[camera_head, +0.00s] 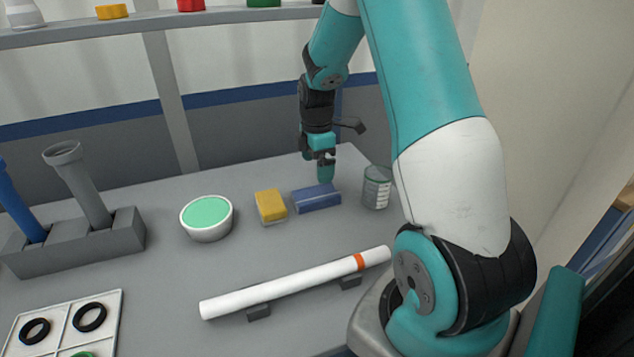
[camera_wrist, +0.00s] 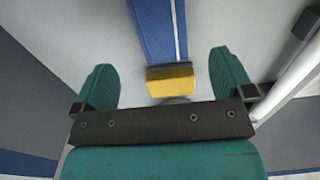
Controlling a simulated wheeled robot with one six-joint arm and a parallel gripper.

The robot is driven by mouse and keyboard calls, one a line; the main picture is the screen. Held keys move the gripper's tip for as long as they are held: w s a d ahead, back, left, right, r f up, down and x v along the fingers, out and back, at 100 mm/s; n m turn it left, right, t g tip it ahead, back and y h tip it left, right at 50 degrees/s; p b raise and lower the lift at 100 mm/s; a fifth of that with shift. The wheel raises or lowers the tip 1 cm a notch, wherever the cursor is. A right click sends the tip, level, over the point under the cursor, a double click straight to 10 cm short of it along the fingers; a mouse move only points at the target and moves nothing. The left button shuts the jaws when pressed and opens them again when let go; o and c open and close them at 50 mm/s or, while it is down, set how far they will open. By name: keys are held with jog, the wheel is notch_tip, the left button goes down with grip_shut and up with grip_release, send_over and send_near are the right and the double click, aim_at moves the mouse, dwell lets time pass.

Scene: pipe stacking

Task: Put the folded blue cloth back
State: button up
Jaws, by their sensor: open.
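The folded blue cloth (camera_head: 317,198) lies flat on the grey table, between the yellow block and the clear cup. In the wrist view the cloth (camera_wrist: 157,25) runs up from the yellow block and out at the top edge. My gripper (camera_head: 326,172) points down just behind the cloth in the head view. Its two teal fingers stand wide apart in the wrist view (camera_wrist: 161,65), with nothing gripped. The cloth and the yellow block show between and beyond them. I cannot tell the fingertips' exact height above the table.
The yellow block (camera_head: 271,206) lies close left of the cloth. A clear cup (camera_head: 376,188) stands close right. A white bowl with green contents (camera_head: 207,217) is farther left. A white pipe (camera_head: 290,284) rests on supports in front. A pipe rack (camera_head: 80,245) and a shelf (camera_head: 160,22) bound the workspace.

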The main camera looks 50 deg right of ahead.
jog(key=s+a+r+m+y, duration=0.15)
jog(key=a+r, duration=0.25)
jog(key=a, duration=0.4)
jog(key=s+a+r+t, duration=0.1)
jog(key=s+a+r, duration=0.25)
jog(key=a, duration=0.35)
jog(key=s+a+r+m+y, duration=0.1)
jog(key=a+r, duration=0.4)
jog(key=a, duration=0.3)
jog(key=s+a+r+m+g+y, duration=0.1)
jog(key=s+a+r+m, duration=0.1)
jog(key=s+a, duration=0.9)
jog(key=s+m, duration=0.1)
jog(key=s, duration=0.3)
jog(key=shift+s+a+r+y, duration=0.15)
jog(key=shift+a+r+y, duration=0.05)
jog(key=shift+r+y, duration=0.15)
